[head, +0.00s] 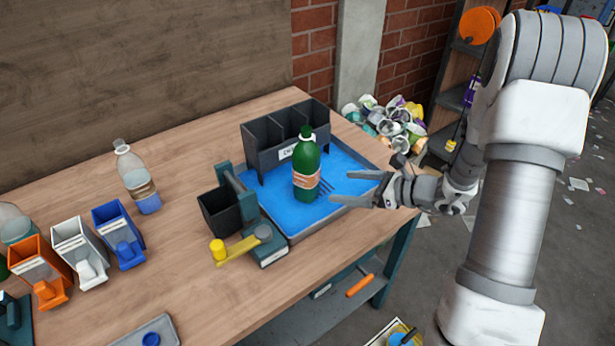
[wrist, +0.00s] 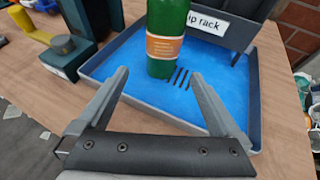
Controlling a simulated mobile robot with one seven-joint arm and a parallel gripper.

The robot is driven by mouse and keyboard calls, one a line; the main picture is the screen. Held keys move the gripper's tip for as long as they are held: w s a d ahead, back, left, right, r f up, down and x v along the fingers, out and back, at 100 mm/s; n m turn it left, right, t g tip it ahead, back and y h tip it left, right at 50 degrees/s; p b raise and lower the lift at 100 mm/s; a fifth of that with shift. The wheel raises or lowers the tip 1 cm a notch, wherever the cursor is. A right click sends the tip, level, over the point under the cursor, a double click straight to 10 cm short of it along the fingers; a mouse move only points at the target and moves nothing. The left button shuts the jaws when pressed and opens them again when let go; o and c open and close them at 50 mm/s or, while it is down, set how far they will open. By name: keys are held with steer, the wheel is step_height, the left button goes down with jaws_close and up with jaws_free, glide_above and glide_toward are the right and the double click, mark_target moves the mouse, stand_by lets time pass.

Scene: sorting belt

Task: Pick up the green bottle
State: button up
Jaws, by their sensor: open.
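The green bottle (head: 306,168) stands upright on the blue-floored tray (head: 353,163) on the workbench. It has an orange label. In the wrist view the bottle (wrist: 166,40) stands ahead of my gripper and its top is cut off. My gripper (head: 358,188) is open and empty, to the right of the bottle in the head view. In the wrist view the two fingers of my gripper (wrist: 158,78) point toward the bottle, with a gap between them and the bottle. The bottle appears beyond the fingertips, roughly between them.
A dark rack (head: 268,146) with compartments stands behind the bottle. A green device with a black cup (head: 220,211) and yellow lever stands left of the tray. A clear bottle (head: 137,178) and orange, white and blue bins (head: 119,235) are farther left. Bare bench lies between.

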mark_target(319, 167)
steer(key=x, duration=0.7)
steer(key=shift+a, duration=0.15)
steer(key=shift+w+b+x, duration=0.25)
steer(key=shift+b+x, duration=0.05)
steer(key=shift+x, duration=2.45)
steer(key=shift+r, duration=0.15)
steer(key=c, duration=1.3)
steer(key=shift+r, duration=0.55)
steer(key=shift+c, duration=0.2)
steer(key=r, duration=0.2)
steer(key=d+r, duration=0.1)
steer(key=shift+s+d+r+p, duration=0.1)
steer(key=shift+r+p, duration=0.25)
steer(key=shift+p, duration=0.05)
steer(key=s+d+r+p, duration=0.1)
steer(key=s+d+r, duration=0.15)
steer(key=d, duration=0.25)
steer(key=s+d+r, duration=0.1)
steer(key=d+r, duration=0.3)
steer(key=d, duration=0.1)
steer(key=s+d+r+p, duration=0.2)
steer(key=s+r+p, duration=0.2)
steer(key=r, duration=0.3)
steer(key=s+d+r+p, duration=0.3)
steer(key=s+r+p, duration=0.1)
steer(key=r+p, duration=0.2)
steer(key=shift+s+d+r+p, duration=0.25)
steer(key=shift+d+r+p, duration=0.1)
steer(key=shift+p, duration=0.25)
